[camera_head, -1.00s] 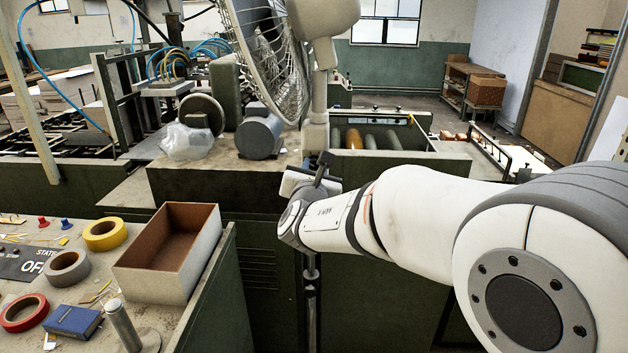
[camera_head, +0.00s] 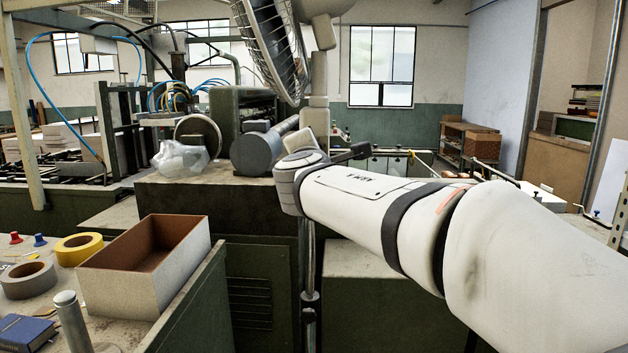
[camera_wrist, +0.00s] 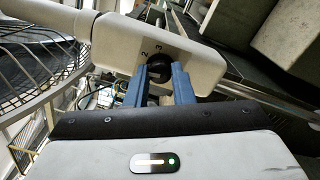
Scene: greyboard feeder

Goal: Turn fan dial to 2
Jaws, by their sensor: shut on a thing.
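The fan (camera_head: 268,45) stands at the upper middle of the head view, its wire cage facing left. In the wrist view its white control box (camera_wrist: 118,42) carries a round black dial (camera_wrist: 160,67). The numbers 2 and 3 show just above the dial; other marks are hidden. My gripper (camera_wrist: 160,80) has its two blue fingers on either side of the dial and is shut on it. I cannot tell which number the dial points to. In the head view my gripper is hidden behind my arm's wrist.
A grey machine bench (camera_head: 165,190) stands below the fan, with a clear plastic bag (camera_head: 180,158) on it. An open cardboard box (camera_head: 120,290) and tape rolls, including a yellow one (camera_head: 79,247), lie on the table at lower left. The fan cage (camera_wrist: 35,70) is close left of my gripper.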

